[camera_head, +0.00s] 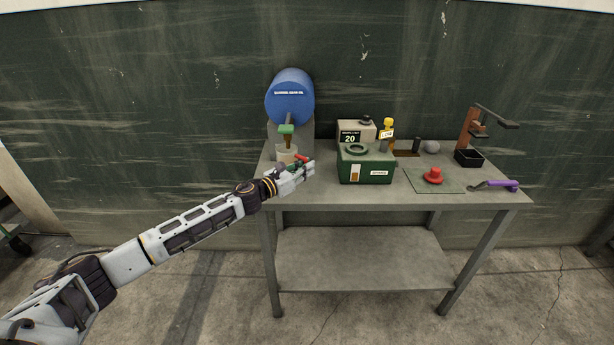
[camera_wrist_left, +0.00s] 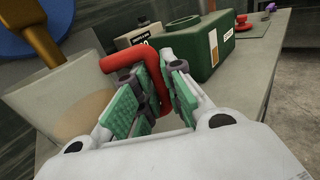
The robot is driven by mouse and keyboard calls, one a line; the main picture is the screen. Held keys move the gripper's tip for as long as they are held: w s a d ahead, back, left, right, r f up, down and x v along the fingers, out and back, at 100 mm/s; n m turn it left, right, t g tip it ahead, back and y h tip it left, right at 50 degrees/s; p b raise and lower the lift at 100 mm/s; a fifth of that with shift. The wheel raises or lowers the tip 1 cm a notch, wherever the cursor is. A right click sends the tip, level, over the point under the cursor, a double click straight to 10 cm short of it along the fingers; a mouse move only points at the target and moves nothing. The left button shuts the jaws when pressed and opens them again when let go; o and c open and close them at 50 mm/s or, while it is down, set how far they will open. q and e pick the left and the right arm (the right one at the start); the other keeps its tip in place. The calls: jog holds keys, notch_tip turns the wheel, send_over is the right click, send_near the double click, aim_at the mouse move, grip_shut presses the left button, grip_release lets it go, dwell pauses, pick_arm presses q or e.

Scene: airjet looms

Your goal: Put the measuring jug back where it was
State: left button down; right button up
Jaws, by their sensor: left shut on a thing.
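The measuring jug (camera_head: 286,153) is a pale, see-through cup with a red handle. It is upright under the tap (camera_head: 287,134) of the blue barrel (camera_head: 290,97), at the left end of the table. I cannot tell whether its base touches the tabletop. In the left wrist view the jug (camera_wrist_left: 62,98) fills the left side, with a tan tint in its lower part. My left gripper (camera_head: 300,164) is shut on the red handle (camera_wrist_left: 125,60), with green pads (camera_wrist_left: 157,92) on both sides of it. My right gripper is not in view.
A green box (camera_head: 365,166) with a round opening stands right of the jug, before a grey unit (camera_head: 355,131) reading 20. Further right are a red knob-shaped thing (camera_head: 433,175), a purple-handled tool (camera_head: 497,185) and a black tray (camera_head: 468,158). The lower shelf (camera_head: 360,258) is empty.

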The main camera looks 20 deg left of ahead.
pick_arm(q)
jog(key=shift+w+d, duration=0.25)
jog(key=shift+w, duration=0.1)
jog(key=shift+f, duration=0.75)
jog(key=shift+f+b, duration=0.3)
jog(key=shift+f, duration=0.5)
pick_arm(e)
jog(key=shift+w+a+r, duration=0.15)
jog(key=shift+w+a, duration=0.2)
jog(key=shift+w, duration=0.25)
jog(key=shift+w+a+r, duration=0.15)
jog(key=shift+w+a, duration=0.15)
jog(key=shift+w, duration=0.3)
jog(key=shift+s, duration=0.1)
